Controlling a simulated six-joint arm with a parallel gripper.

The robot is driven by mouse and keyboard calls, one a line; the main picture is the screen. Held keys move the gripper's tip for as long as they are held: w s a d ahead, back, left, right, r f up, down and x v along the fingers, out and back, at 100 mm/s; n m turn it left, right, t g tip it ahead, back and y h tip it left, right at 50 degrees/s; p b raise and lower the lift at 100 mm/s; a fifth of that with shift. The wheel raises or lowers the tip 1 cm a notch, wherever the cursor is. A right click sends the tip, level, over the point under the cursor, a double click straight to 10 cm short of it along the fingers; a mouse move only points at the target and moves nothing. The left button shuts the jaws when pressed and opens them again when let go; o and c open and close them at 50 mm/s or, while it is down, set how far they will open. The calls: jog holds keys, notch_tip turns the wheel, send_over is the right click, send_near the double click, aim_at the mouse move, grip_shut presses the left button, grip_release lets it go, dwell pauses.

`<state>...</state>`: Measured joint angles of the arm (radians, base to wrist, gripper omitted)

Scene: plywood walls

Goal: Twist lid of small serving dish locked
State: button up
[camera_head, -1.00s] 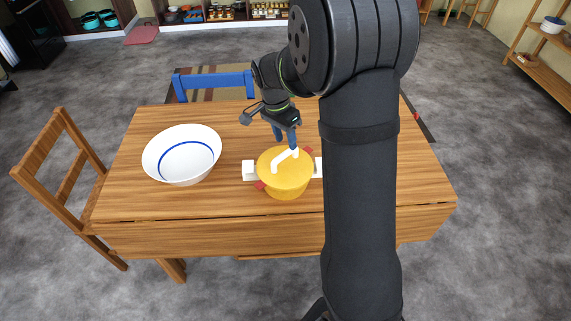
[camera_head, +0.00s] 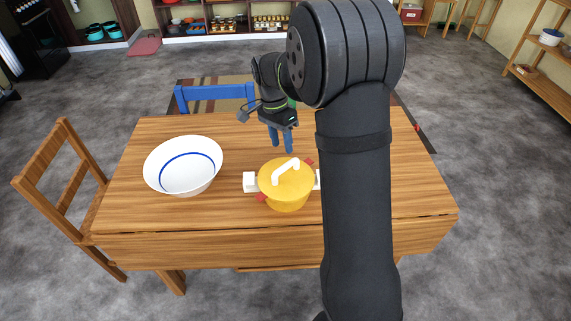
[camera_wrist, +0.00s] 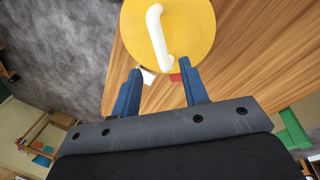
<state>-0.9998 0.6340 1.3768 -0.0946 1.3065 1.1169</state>
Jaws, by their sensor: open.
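The small serving dish (camera_head: 289,202) is yellow and stands on the wooden table, with white side handles (camera_head: 250,182). Its yellow lid (camera_head: 274,178) lies on top, with a white bent handle (camera_head: 287,169) and red tabs (camera_head: 262,197) at its edge. In the wrist view the lid (camera_wrist: 196,35) and its white handle (camera_wrist: 156,38) show ahead of my fingers. My gripper (camera_head: 281,148) is open and empty, just behind and above the lid, apart from the handle. Its two blue fingers also show in the wrist view (camera_wrist: 162,80). The lid's far right edge is close to my arm.
A large white bowl (camera_head: 183,167) with a blue ring stands left of the dish on the table (camera_head: 140,225). A wooden chair (camera_head: 60,190) is at the left and a blue chair (camera_head: 215,92) behind. The table's back left is clear.

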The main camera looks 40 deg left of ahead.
aim_at(286, 164)
jog(key=f, duration=0.3)
jog(key=d+f, duration=0.1)
jog(key=f, duration=0.2)
jog(key=d+f, duration=0.1)
jog(key=f, duration=0.2)
jog(key=shift+s+f, duration=0.1)
jog(key=shift+a, duration=0.1)
grip_shut()
jog(key=shift+m+g, duration=0.3)
jog(key=shift+m, duration=1.1)
jog(key=shift+m, duration=1.4)
